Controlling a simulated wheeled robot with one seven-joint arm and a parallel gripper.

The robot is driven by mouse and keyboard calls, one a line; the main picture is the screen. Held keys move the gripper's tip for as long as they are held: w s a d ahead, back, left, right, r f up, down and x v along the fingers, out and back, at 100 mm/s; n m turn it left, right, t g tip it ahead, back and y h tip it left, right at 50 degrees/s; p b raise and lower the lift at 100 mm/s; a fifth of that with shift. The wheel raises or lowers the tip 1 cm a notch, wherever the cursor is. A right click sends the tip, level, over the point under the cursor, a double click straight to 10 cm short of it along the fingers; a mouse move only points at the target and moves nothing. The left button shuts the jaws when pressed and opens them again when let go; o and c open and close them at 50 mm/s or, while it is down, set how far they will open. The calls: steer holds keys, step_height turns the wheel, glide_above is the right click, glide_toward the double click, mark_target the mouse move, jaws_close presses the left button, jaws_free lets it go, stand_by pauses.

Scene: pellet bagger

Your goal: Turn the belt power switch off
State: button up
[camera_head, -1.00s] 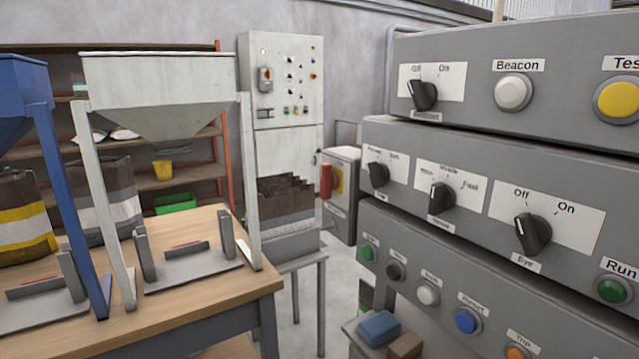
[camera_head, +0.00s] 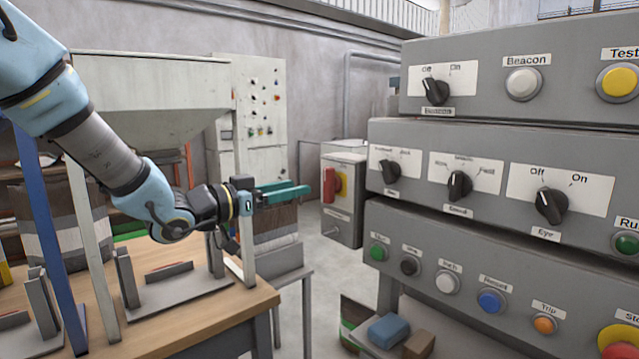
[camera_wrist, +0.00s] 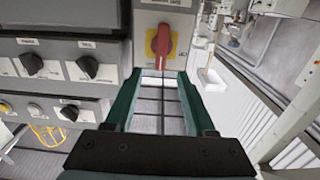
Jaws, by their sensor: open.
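The switch with a red handle (camera_head: 330,185) on a yellow plate is on the side of a small grey box (camera_head: 343,220), left of the stacked control panels. The handle stands about upright. In the wrist view the red handle (camera_wrist: 163,44) is straight ahead, beyond the fingertips, with its yellow plate partly behind it. My gripper (camera_head: 300,190) has green fingers that point right toward the handle in the head view. In the wrist view my gripper (camera_wrist: 166,78) is open and empty, with a clear gap between the fingers. The switch's label is too small to read.
Grey control panels (camera_head: 480,215) with several knobs and buttons fill the right side. A wooden table (camera_head: 200,325) with a white hopper (camera_head: 150,95) stands at left. A blue block (camera_head: 390,329) and a brown block lie below the panels. Open floor shows between table and panels.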

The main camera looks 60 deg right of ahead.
mark_target(325, 181)
steer(key=p+x, duration=0.2)
steer(key=x, duration=0.7)
steer(key=shift+w+f, duration=0.1)
jaws_close()
